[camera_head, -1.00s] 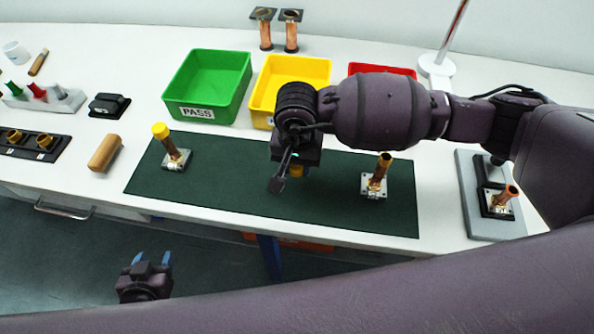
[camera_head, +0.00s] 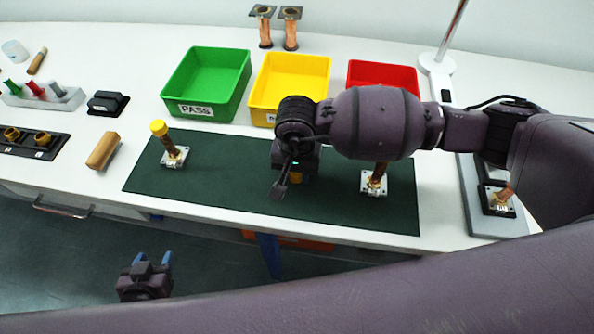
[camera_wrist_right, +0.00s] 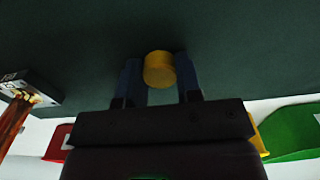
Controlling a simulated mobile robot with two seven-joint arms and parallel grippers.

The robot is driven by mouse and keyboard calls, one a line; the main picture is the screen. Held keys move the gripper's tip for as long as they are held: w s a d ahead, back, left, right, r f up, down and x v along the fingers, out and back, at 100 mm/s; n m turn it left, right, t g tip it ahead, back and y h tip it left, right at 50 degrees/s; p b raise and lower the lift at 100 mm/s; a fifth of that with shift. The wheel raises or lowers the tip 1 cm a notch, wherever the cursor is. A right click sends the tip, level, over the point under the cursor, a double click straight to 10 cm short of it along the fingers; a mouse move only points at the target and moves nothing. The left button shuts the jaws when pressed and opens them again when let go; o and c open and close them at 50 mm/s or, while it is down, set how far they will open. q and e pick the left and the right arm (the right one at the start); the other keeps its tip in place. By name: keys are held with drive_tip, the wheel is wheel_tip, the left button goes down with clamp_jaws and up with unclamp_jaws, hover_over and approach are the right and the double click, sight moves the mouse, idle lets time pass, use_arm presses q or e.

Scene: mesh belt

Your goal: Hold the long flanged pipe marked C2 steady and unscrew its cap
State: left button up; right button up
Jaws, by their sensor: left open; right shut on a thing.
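My right gripper (camera_head: 297,174) is over the middle of the dark green mat (camera_head: 235,185). It is shut on a yellow cap (camera_wrist_right: 159,70), which shows between its blue fingers in the right wrist view; no pipe shows with it. One copper pipe (camera_head: 165,139) with a yellow cap (camera_head: 158,127) stands on a square flange at the mat's left. Another flanged pipe (camera_head: 376,180) stands at the mat's right, its top hidden by my right arm. I cannot read a C2 mark on either. My left gripper (camera_head: 152,260) is open and empty, low in front of the table.
Green (camera_head: 190,105), yellow (camera_head: 262,112) and red (camera_head: 400,75) bins stand behind the mat. A grey stand (camera_head: 475,215) at right holds another flanged pipe (camera_head: 505,193), partly hidden by my arm. A wooden block (camera_head: 103,150) lies left of the mat.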

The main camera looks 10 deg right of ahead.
drive_tip(key=shift+s+d+f, duration=0.1)
drive_tip(key=shift+s+f, duration=0.2)
drive_tip(key=shift+f, duration=0.4)
drive_tip(key=o, duration=1)
drive_tip(key=shift+w, duration=0.1)
drive_tip(key=shift+w+r+p, duration=0.15)
drive_tip(key=shift+r+p, duration=0.45)
drive_tip(key=shift+w+r+b, duration=0.1)
drive_tip(key=shift+r+b, duration=0.6)
drive_tip(key=shift+r, duration=5.55)
